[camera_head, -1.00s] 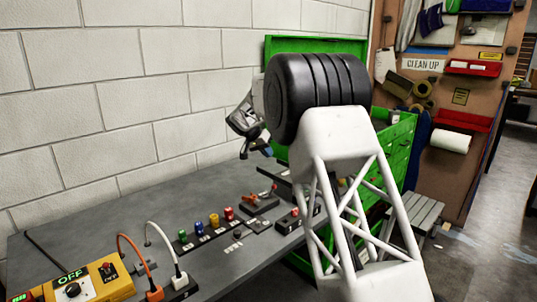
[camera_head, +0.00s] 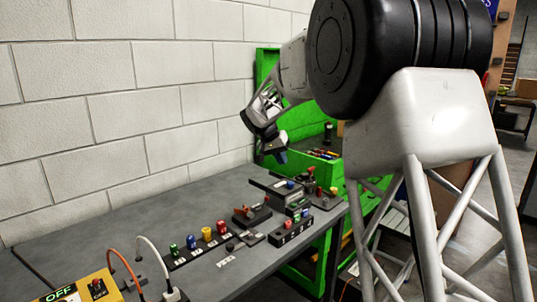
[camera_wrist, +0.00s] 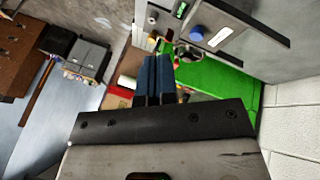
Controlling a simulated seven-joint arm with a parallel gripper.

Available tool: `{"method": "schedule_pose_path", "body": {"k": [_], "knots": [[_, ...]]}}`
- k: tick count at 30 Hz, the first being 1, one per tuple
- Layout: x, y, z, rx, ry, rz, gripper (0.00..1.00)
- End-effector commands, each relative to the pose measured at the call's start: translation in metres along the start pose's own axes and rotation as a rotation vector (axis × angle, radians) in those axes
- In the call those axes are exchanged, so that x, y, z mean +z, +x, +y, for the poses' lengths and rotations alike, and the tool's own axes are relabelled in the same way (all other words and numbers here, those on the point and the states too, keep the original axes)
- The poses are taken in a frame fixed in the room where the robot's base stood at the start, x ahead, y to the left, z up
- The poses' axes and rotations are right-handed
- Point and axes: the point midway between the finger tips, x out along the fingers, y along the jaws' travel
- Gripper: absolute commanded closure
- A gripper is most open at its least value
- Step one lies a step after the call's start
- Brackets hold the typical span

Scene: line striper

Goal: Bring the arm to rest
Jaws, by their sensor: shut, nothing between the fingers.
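My gripper (camera_head: 276,156) hangs in the air at the end of my arm, above the far end of the grey workbench (camera_head: 120,215). It is apart from the bench and the parts on it. In the wrist view the two dark blue fingers of my gripper (camera_wrist: 156,75) lie close together with nothing held between them. My large black and white arm joint covers much of the right of the head view and hides what is behind it.
The bench holds several coloured knobs (camera_head: 206,234), a red-handled clamp (camera_head: 252,213) and a yellow control box (camera_head: 92,290). A green tool cabinet (camera_head: 300,125) stands at the far end. A white block wall (camera_head: 150,110) runs along the back. The air above the near bench is clear.

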Motion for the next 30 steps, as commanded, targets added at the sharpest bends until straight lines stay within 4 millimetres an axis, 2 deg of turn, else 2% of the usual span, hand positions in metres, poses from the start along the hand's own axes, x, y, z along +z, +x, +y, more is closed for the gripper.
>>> {"method": "schedule_pose_path", "body": {"k": [3,15,30], "knots": [[0.019,-0.01,0.027,-0.021,-0.014,-0.012,1.0],[0.088,-0.031,0.105,-0.094,-0.065,-0.047,1.0],[0.19,-0.045,0.187,-0.188,-0.123,-0.07,1.0]]}}
